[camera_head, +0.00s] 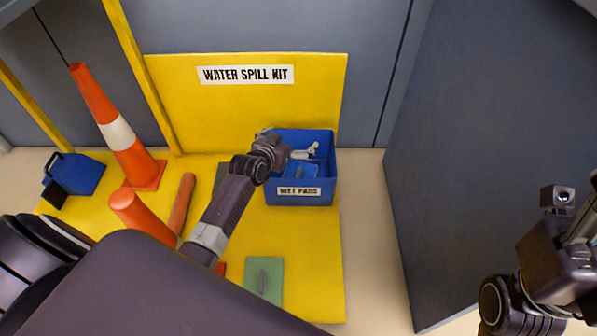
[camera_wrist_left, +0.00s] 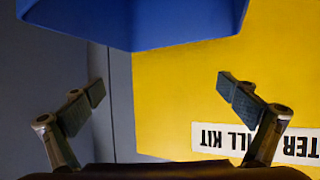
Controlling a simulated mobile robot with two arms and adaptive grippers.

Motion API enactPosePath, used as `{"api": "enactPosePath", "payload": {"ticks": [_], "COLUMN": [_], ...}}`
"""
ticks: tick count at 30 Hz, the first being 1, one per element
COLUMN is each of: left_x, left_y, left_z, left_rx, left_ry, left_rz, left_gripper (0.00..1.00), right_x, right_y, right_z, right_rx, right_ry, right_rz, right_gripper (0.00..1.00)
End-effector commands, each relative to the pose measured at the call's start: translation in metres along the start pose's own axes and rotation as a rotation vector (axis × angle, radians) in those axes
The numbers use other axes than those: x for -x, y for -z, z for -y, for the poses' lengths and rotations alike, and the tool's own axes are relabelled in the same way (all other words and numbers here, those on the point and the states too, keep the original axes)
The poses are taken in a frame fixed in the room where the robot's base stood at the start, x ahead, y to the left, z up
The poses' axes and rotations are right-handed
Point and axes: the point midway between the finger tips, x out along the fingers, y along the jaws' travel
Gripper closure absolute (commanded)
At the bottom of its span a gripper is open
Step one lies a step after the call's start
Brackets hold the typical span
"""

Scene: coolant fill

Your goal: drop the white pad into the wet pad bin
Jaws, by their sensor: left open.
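The blue wet pad bin (camera_head: 301,198), labelled WET PADS, stands on the yellow mat against the yellow backboard. My left gripper (camera_head: 309,152) is over the bin's opening in the head view. In the left wrist view the same gripper (camera_wrist_left: 162,90) has its two fingers wide apart with nothing between them. A blue surface (camera_wrist_left: 140,20), which looks like part of the bin, crosses the top of that view. I cannot make out a white pad in either view; the bin's inside is partly hidden by the gripper. My right arm is at the right edge, its fingers not clear.
The yellow backboard (camera_head: 245,110) reads WATER SPILL KIT. A grey panel (camera_head: 470,130) rises at the right. Beige floor is clear between.

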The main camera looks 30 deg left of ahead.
Motion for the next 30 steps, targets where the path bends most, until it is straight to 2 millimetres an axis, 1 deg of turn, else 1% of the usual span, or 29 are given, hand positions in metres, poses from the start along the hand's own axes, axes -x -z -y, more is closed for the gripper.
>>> {"api": "enactPosePath", "payload": {"ticks": [12,18,24,30], "left_x": [0.065,0.092,0.105,0.107], "left_y": [-0.001,0.000,0.001,0.000], "left_z": [0.001,0.001,0.001,0.000], "left_rx": [-0.002,-0.001,-0.001,-0.001], "left_ry": [0.001,0.001,0.001,0.001], "left_rz": [-0.001,-0.001,-0.001,-0.001], "left_gripper": [0.00,0.00,0.00,0.00], "right_x": [0.000,0.000,0.000,0.000], "right_y": [0.000,0.000,0.000,0.000], "right_z": [0.000,0.000,0.000,0.000], "right_rx": [0.000,0.000,0.000,0.000], "right_ry": [0.000,0.000,0.000,0.000], "right_rz": [0.001,0.001,0.001,0.001], "right_gripper": [0.47,0.47,0.47,0.47]}}
